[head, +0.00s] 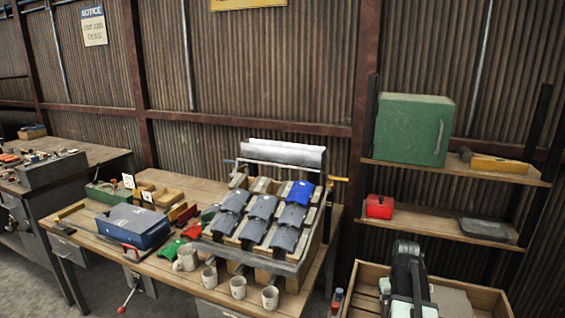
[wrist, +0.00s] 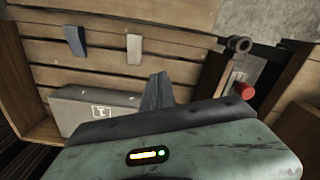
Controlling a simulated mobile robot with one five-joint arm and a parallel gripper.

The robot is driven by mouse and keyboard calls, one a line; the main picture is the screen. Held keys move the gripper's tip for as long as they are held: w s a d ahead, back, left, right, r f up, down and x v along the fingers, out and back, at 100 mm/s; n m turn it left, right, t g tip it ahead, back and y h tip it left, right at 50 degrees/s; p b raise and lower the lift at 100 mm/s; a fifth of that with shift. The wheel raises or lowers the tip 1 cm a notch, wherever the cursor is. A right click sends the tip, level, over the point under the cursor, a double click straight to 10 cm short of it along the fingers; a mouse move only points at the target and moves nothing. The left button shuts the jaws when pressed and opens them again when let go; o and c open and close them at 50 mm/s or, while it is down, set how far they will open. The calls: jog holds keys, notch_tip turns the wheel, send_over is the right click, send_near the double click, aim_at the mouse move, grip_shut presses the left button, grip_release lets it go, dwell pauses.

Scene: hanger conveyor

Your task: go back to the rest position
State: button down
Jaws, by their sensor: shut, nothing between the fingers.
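My gripper (wrist: 157,80) shows in the wrist view as dark fingers pressed together, pointing away from the green-grey wrist housing. It is shut and empty. It is over a shallow wooden crate (wrist: 22,100) with a slatted floor, apart from the grey box (wrist: 95,108) marked with a T inside it. In the head view my arm rises at the bottom right, in front of the same crate (head: 487,296); the fingertips cannot be made out there.
A workbench (head: 85,222) holds a tilted rack of grey and blue pieces (head: 262,206), mugs (head: 238,287) and a blue-grey case (head: 133,225). Wooden shelves (head: 455,229) with a green box (head: 411,129) stand behind the crate. A red-capped bottle (head: 336,302) stands between bench and crate.

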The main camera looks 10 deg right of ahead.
jog(key=w+a+r+n+p, duration=0.1)
jog(key=w+a, duration=0.1)
jog(key=a, duration=0.5)
jog(key=w+a+r+n, duration=0.1)
jog(key=w+a, duration=0.2)
jog(key=a, duration=0.5)
jog(key=s+a+p, duration=0.1)
jog(key=s+a, duration=0.1)
jog(key=a, duration=0.7)
jog(key=s+a+r+p, duration=0.1)
jog(key=a, duration=0.9)
jog(key=shift+s+a+r+n, duration=0.2)
jog(key=shift+s+a+n, duration=0.1)
jog(key=shift+s, duration=0.1)
